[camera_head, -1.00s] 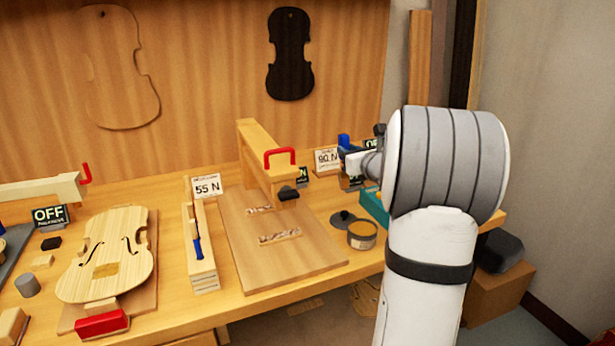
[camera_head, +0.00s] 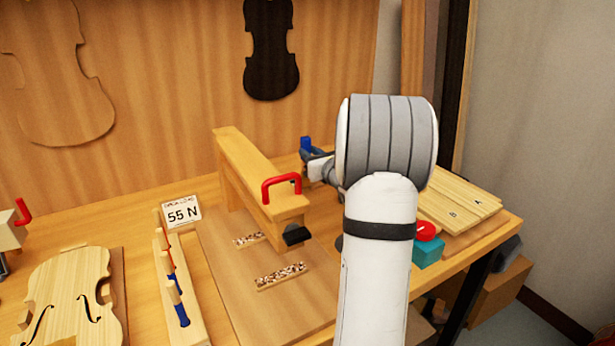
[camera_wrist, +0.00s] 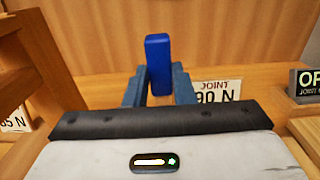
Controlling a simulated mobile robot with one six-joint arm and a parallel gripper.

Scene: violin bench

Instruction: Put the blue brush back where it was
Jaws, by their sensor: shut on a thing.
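My gripper (camera_wrist: 158,92) is shut on the blue brush, whose blue block-shaped end (camera_wrist: 158,64) stands up between the jaws in the wrist view. In the head view the blue end (camera_head: 305,143) shows above my gripper (camera_head: 311,157), right of the wooden press, and my arm hides much around it. The brush's lower part is hidden. A wooden rack (camera_head: 196,333) with a 55 N card (camera_head: 182,214) stands left of the board. It holds a thing with a blue part (camera_head: 182,314) and a red part.
The wooden press (camera_head: 250,172) with a red handle (camera_head: 281,187) stands beside my gripper. A board (camera_head: 237,290) with two patterned strips lies in front. A teal box (camera_head: 430,250) and pale plates (camera_head: 462,200) are at right. A 90 N card (camera_wrist: 217,92) stands behind.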

